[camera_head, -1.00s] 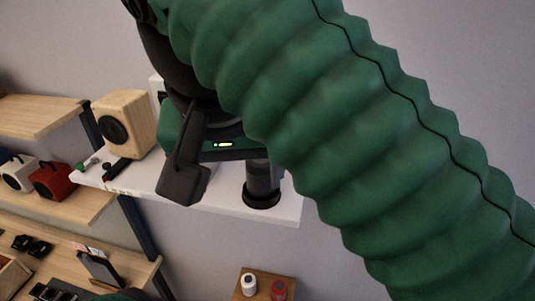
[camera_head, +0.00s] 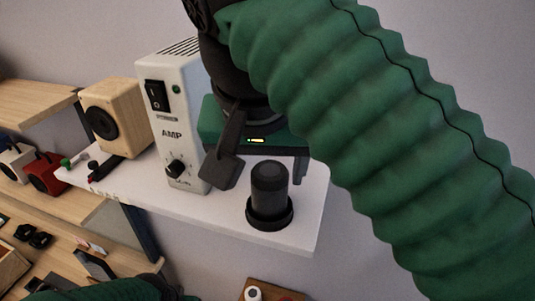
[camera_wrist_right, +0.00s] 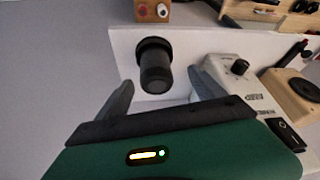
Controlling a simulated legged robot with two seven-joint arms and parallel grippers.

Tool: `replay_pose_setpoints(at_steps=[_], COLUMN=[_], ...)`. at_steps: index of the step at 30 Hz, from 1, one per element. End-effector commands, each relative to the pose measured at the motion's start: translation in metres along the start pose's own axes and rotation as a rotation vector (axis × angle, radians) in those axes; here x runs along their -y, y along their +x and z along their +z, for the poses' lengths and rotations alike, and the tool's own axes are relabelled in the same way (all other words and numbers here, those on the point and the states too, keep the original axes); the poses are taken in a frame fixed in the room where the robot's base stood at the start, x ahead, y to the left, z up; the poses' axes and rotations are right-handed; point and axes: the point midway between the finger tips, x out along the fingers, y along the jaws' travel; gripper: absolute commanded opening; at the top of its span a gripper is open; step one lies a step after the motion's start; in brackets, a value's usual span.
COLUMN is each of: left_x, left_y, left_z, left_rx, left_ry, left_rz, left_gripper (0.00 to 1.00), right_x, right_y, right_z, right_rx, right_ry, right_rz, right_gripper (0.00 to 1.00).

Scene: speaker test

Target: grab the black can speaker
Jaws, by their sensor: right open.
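The black can speaker (camera_head: 270,187) stands upright on a round black base near the right end of the white shelf (camera_head: 225,212). In the right wrist view the speaker (camera_wrist_right: 155,68) shows between and beyond the two fingertips. My right gripper (camera_head: 262,175) is open and empty, just behind and above the speaker in the head view; one finger is at the left and the other is partly hidden behind the speaker. In the right wrist view my right gripper (camera_wrist_right: 157,85) has its fingers apart. My left gripper is not clearly seen; only part of a green sleeve, mine, shows at the bottom left.
A white amp (camera_head: 172,125) stands left of the speaker, close to my right gripper's left finger. A wooden speaker box (camera_head: 115,115) is further left. A small wooden stand (camera_head: 275,291) with a white item is below. The shelf's right end is free.

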Motion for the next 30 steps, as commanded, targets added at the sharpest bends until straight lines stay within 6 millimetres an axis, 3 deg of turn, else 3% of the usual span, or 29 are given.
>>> replay_pose_setpoints(at_steps=[10,19,30], left_x=[0.000,0.000,0.000], left_y=[0.008,0.007,0.008], left_z=[0.001,0.001,0.001], left_rx=[-0.001,-0.001,-0.001], left_ry=[0.000,0.000,0.000], left_rz=[0.000,0.000,0.000], left_gripper=[0.00,0.00,0.00], right_x=[-0.009,-0.007,-0.007], right_y=[0.048,0.057,0.058], right_z=[0.005,0.004,0.003], right_rx=[0.001,0.000,0.001], right_ry=[0.002,0.001,0.001], right_rz=[0.001,-0.002,-0.001], right_gripper=[0.78,0.77,0.28])
